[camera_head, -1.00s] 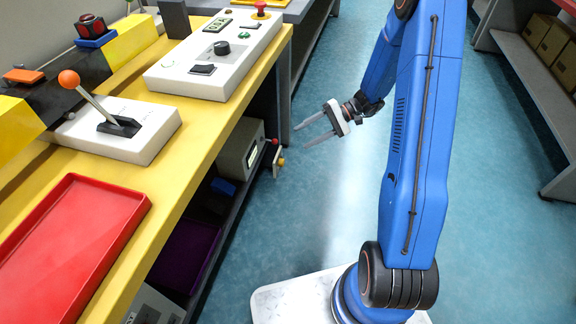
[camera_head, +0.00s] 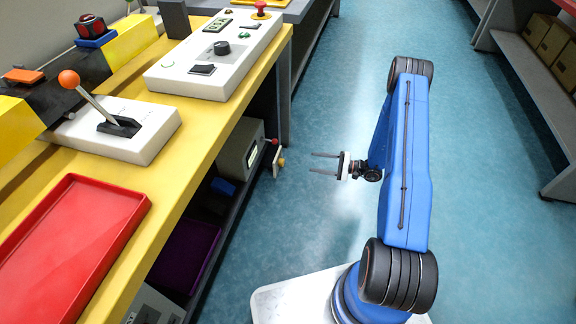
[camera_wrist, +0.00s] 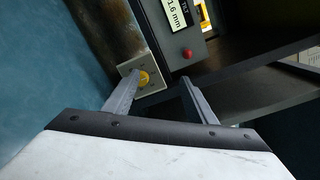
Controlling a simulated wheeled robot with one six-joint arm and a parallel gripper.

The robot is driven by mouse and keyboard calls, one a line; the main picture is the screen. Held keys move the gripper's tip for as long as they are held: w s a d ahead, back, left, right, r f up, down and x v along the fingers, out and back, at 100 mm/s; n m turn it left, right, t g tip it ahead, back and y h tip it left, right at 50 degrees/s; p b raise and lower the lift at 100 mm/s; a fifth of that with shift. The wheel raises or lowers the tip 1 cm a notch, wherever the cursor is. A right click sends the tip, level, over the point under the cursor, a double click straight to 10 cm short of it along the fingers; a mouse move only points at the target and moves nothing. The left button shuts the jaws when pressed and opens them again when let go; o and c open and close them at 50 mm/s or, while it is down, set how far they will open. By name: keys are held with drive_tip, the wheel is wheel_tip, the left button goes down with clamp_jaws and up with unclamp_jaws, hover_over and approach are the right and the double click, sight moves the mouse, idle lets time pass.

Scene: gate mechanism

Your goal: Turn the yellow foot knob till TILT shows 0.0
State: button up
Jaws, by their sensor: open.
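The yellow foot knob (camera_head: 281,162) sticks out at the front edge of the lower shelf, below the bench. In the wrist view the yellow knob (camera_wrist: 143,78) sits on a pale plate, beside the tip of the left finger. The TILT display (camera_wrist: 178,14) reads 1.6 mm, though its upper end is cut by the frame edge. My gripper (camera_head: 312,163) is open and empty, to the right of the knob in the head view, with its fingers pointing left toward it. A clear gap separates them there. The fingers (camera_wrist: 160,78) also show in the wrist view.
A red knob (camera_head: 275,141) sits just above the yellow one, on the grey instrument box (camera_head: 240,150). The yellow bench (camera_head: 200,150) overhangs the shelf. A purple tray (camera_head: 188,258) lies lower on the shelf.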

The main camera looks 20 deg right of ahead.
wheel_tip(320, 180, down, 8)
drive_tip(key=d+m+t+h, duration=0.1)
drive_tip(key=d+m+t, duration=0.1)
drive_tip(key=t, duration=0.1)
approach(281, 163)
drive_tip(key=w+a+f, duration=0.1)
drive_tip(key=w+a, duration=0.3)
drive_tip(key=w, duration=0.1)
drive_tip(key=shift+w+a+f, duration=0.2)
drive_tip(key=shift+w+a, duration=0.1)
drive_tip(key=shift+w, duration=0.05)
drive_tip(key=c, duration=1)
